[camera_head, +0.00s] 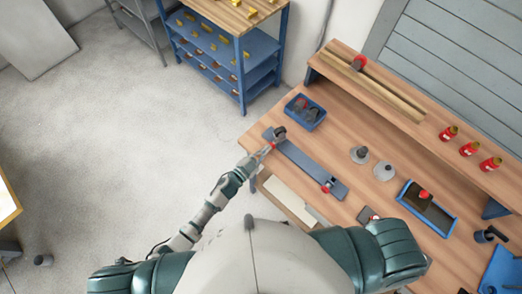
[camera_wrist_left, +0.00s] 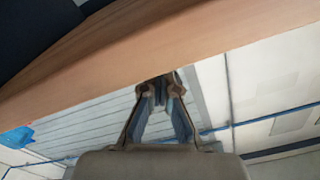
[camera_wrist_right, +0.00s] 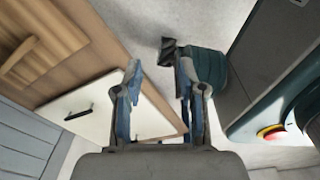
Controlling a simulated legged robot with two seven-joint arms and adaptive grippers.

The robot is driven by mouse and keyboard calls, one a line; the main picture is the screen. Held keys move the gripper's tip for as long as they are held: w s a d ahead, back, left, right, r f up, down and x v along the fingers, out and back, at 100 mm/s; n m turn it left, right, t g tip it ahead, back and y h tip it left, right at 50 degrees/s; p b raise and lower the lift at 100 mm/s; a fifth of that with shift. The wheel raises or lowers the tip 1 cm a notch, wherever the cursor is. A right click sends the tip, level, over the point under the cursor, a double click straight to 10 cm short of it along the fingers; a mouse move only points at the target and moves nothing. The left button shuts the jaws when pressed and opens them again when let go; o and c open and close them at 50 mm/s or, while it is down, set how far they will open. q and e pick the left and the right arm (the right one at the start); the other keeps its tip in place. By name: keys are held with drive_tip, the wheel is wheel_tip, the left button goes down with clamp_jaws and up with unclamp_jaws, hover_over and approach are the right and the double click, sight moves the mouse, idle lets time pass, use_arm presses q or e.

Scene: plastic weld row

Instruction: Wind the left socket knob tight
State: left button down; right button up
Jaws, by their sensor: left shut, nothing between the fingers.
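A long blue-grey plate (camera_head: 310,168) lies on the wooden bench, with a socket fitting at each end. The left socket (camera_head: 279,132) is dark and rounded, with a little red beside it. The right socket (camera_head: 327,186) shows a red knob. My left gripper (camera_head: 266,151) is at the left end of the plate, close to the left socket; I cannot tell whether it touches the knob. In the left wrist view its fingers (camera_wrist_left: 160,88) meet at the tips, shut with nothing visible between them. My right gripper (camera_wrist_right: 155,85) is open and empty in the right wrist view.
A blue bin (camera_head: 305,112) with dark parts stands behind the plate. A blue shelf rack (camera_head: 225,48) stands at the back.

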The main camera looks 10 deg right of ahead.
use_arm(q)
drive_tip(key=c, duration=1)
unclamp_jaws()
drive_tip(key=shift+s+d, duration=0.3)
drive_tip(key=shift+d, duration=0.2)
drive_tip(key=shift+o, duration=0.7)
drive_tip(key=shift+w+d+f, duration=0.1)
drive_tip(key=shift+w+d, duration=0.1)
drive_tip(key=shift+d, duration=0.05)
drive_tip(key=shift+w+d+f, duration=0.1)
drive_tip(key=shift+w+d, duration=0.05)
drive_tip(key=shift+d, duration=0.05)
drive_tip(key=shift+d+f, duration=0.1)
drive_tip(key=shift+d, duration=0.05)
drive_tip(key=shift+a, duration=0.8)
use_arm(e)
drive_tip(key=shift+f, duration=0.25)
